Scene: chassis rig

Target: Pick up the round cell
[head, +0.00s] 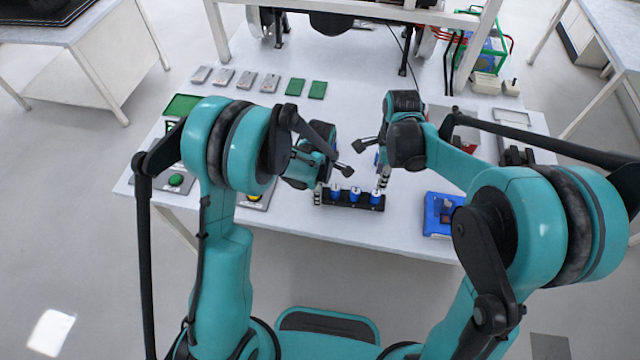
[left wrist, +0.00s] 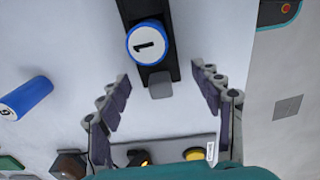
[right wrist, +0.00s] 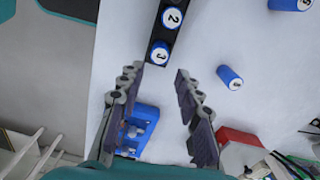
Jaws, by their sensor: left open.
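Several blue round cells with white numbered tops are in view. Three stand in a black holder (head: 348,206) at the table's near side. In the left wrist view the cell marked 1 (left wrist: 148,42) stands in the holder beyond my left gripper (left wrist: 166,90), which is open and empty. Another cell (left wrist: 25,98) lies to its left. In the right wrist view the cells marked 2 (right wrist: 171,18) and 3 (right wrist: 159,53) stand in the holder. My right gripper (right wrist: 155,85) is open and empty, with a loose cell (right wrist: 230,77) to its right.
A blue tray (head: 440,214) is at the right of the table. Round push-button boxes, one green (head: 176,180), are at the left.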

